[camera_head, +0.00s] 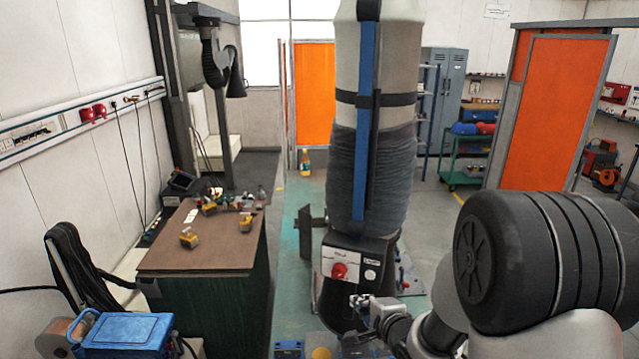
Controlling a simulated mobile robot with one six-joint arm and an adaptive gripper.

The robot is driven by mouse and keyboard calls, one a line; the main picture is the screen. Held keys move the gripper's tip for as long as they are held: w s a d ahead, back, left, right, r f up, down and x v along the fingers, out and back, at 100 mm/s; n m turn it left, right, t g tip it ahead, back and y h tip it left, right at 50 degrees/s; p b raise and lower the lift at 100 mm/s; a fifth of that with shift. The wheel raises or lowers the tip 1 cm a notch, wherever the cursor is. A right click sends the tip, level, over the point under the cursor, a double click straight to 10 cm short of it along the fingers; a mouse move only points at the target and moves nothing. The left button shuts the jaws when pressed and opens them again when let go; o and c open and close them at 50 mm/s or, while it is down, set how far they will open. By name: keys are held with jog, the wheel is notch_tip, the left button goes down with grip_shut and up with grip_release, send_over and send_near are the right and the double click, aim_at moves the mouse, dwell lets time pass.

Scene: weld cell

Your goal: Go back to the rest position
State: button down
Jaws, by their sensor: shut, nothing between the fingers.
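My arm comes in from the lower right, with a large black joint at the right edge and grey links reaching left. My gripper (358,303) is small in the picture, at the lower middle. It is shut, with nothing seen between its fingers. It hangs clear to the right of the worktable (200,249) and touches nothing that I can make out. Part of the wrist is hidden behind my own links.
Yellow-and-black tools (189,238) and small parts lie on the worktable. A blue machine (128,331) stands at the lower left. Orange screens (553,108) and a green cart (468,153) stand behind. The floor (432,215) right of centre is clear.

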jog(key=s+f+n+g+h+b, duration=0.1)
jog(key=s+f+n+g+b, duration=0.2)
jog(key=s+n+b, duration=0.5)
jog(key=s+f+n+g+h+b, duration=0.2)
jog(key=s+n+b, duration=0.7)
jog(key=s, duration=1.6)
notch_tip(320, 180, down, 3)
jog(key=g+b, duration=0.2)
jog(key=b, duration=0.1)
jog(key=shift+d+r, duration=0.15)
jog(key=shift+d, duration=0.2)
